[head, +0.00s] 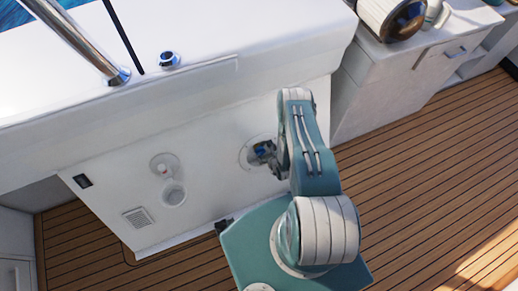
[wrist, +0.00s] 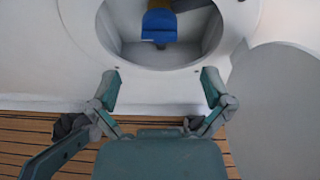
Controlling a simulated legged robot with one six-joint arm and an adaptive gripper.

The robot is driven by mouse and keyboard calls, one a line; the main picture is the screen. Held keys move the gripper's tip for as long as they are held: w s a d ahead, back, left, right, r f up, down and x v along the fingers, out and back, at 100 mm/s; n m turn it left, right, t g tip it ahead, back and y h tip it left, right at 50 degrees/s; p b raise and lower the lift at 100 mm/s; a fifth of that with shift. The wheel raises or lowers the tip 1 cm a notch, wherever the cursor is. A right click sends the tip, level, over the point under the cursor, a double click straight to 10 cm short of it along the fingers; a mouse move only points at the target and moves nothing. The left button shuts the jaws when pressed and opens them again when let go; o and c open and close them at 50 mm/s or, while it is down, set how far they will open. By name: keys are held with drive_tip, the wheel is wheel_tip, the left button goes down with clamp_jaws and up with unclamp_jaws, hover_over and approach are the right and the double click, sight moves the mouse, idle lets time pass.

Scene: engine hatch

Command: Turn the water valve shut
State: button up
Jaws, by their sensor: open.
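The water valve has a blue handle (wrist: 160,26) inside a round recess with a white rim (wrist: 110,52) in the white wall. A small yellowish part shows behind the blue handle at the top edge of the wrist view. In the head view the blue handle (head: 264,152) is small and partly hidden by my arm. My gripper (wrist: 160,82) is open and empty, with its two fingers apart just below the recess opening in the wrist view. The blue handle lies beyond the fingertips, roughly in line with the gap between them, and does not touch them.
A round hatch cover (wrist: 275,110) stands right of the recess, close to the right finger. Left on the wall are a round fitting (head: 173,192) and a vent grille (head: 136,217). A white cabinet (head: 390,85) stands at right. Open wooden deck (head: 430,190) lies right of me.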

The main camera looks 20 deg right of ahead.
sight(261, 151)
drive_tip(key=shift+x, duration=5.35)
drive_tip(key=c, duration=1)
